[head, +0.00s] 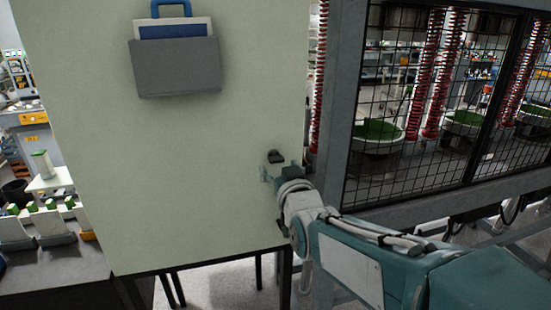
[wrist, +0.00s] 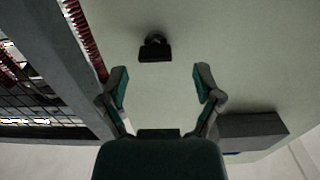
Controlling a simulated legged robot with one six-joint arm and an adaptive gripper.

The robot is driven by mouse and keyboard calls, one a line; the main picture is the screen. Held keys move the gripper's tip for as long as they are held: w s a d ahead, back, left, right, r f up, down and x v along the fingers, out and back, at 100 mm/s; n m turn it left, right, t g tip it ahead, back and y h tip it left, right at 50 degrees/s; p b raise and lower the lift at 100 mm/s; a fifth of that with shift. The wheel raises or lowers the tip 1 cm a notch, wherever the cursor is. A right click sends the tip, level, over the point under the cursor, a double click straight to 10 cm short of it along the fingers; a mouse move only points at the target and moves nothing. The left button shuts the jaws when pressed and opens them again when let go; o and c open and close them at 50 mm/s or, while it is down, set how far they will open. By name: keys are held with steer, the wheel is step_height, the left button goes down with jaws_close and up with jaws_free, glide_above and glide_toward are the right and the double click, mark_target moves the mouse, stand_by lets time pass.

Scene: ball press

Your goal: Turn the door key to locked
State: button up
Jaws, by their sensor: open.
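The small dark key (head: 275,155) sits on the pale green door panel (head: 210,190), near the panel's right edge in the head view. In the wrist view the key (wrist: 155,48) shows as a dark block with a rounded part behind it, just beyond the fingertips. My gripper (head: 281,171) is close to the panel, just below the key in the head view. In the wrist view my gripper (wrist: 160,82) is open, with its two fingers apart and nothing between them. Whether a finger touches the panel cannot be told.
A grey document pocket (head: 177,68) hangs high on the panel and also shows in the wrist view (wrist: 250,133). A grey-framed mesh fence (head: 430,100) stands right of the panel. A dark bench (head: 50,270) with small items is at left.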

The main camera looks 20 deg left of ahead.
mark_target(280, 161)
steer(key=w, duration=0.3)
steer(key=shift+w+a, duration=0.1)
steer(key=shift+a, duration=0.25)
steer(key=shift+w+a, duration=0.2)
steer(key=shift+a, duration=0.55)
steer(key=shift+d+r, duration=0.1)
steer(key=shift+d, duration=0.25)
jaws_close()
